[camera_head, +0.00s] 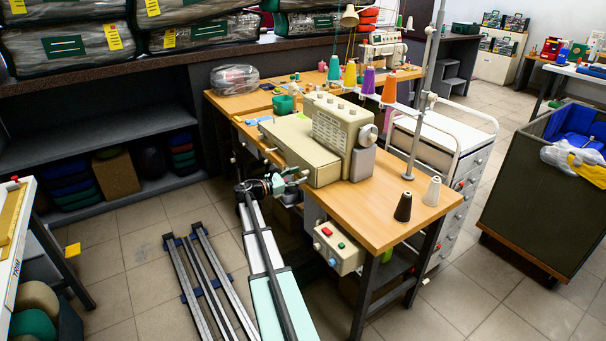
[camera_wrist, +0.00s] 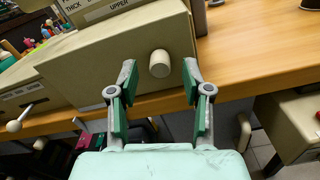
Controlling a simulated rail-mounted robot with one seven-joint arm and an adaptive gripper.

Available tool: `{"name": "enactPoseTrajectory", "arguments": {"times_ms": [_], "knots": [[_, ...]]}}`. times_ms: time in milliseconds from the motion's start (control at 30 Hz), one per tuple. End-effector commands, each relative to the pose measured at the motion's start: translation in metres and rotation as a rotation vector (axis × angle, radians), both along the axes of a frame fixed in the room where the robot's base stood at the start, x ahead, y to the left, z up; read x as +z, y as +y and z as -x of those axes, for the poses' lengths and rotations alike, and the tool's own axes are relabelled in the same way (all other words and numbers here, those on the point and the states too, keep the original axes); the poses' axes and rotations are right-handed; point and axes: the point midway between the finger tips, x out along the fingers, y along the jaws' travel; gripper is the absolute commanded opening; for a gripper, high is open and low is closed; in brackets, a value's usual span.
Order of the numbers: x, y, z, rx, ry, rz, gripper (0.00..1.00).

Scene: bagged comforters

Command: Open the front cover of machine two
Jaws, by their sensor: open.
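A beige sewing machine (camera_head: 340,125) stands on a wooden table, and its long front box (camera_head: 300,150) faces my arm. In the wrist view the box's beige panel (camera_wrist: 130,50) fills the upper middle, with a round cream knob (camera_wrist: 160,64) sticking out. My gripper (camera_wrist: 158,75) is open, its green-padded fingers to the left and right of the knob, with gaps on both sides. In the head view my gripper (camera_head: 286,181) is at the machine's lower left end; the knob cannot be made out clearly there. No label shows which machine is number two.
The wooden table (camera_head: 385,215) holds thread cones (camera_head: 403,207) at its front right. A control box (camera_head: 338,248) with buttons hangs under its edge. A second sewing machine (camera_head: 383,50) stands behind. A grey cart (camera_head: 535,205) is at right; tiled floor (camera_head: 460,300) lies between.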

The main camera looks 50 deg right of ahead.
Motion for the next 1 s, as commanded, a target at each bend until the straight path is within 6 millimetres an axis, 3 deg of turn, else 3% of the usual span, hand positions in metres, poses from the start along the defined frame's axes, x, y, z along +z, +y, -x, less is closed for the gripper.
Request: {"name": "enactPoseTrajectory", "arguments": {"times_ms": [200, 567, 600, 733, 1000], "knots": [[0.0, -0.021, 0.007, 0.0, 0.0, 0.0, 0.49], [0.0, -0.026, 0.009, 0.0, 0.0, 0.0, 0.49], [0.0, -0.026, 0.009, 0.0, 0.0, 0.0, 0.46], [0.0, -0.025, 0.009, 0.0, 0.0, 0.0, 0.0], [0.0, -0.025, 0.011, 0.0, 0.0, 0.0, 0.0]]}}
